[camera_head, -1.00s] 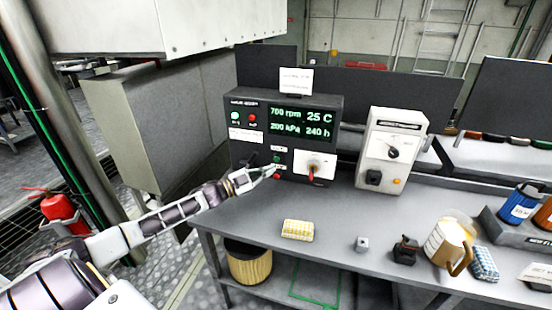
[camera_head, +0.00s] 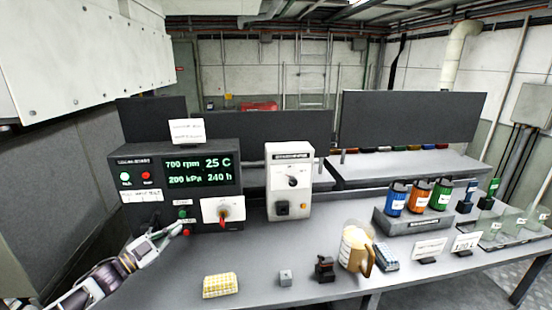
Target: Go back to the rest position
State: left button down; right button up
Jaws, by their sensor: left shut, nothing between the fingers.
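My left gripper (camera_head: 172,234) is shut and empty. It is at the lower left, in front of the black control panel (camera_head: 128,173), its tips close to the small green and red buttons on the panel's lower part. I cannot tell whether the tips touch a button. The panel display reads 700 rpm, 25 C, 200 kPa and 240 h. A white plate with a red rotary switch (camera_head: 224,213) is right of the tips. My right gripper is not in view.
On the grey bench stand a white box with a dial (camera_head: 290,180), a yellow checked sponge (camera_head: 221,286), a small grey cube (camera_head: 286,278), a dark block (camera_head: 324,270) and a beige jug (camera_head: 356,248). Coloured canisters (camera_head: 419,195) are at right. A grey cabinet (camera_head: 62,195) is left of my arm.

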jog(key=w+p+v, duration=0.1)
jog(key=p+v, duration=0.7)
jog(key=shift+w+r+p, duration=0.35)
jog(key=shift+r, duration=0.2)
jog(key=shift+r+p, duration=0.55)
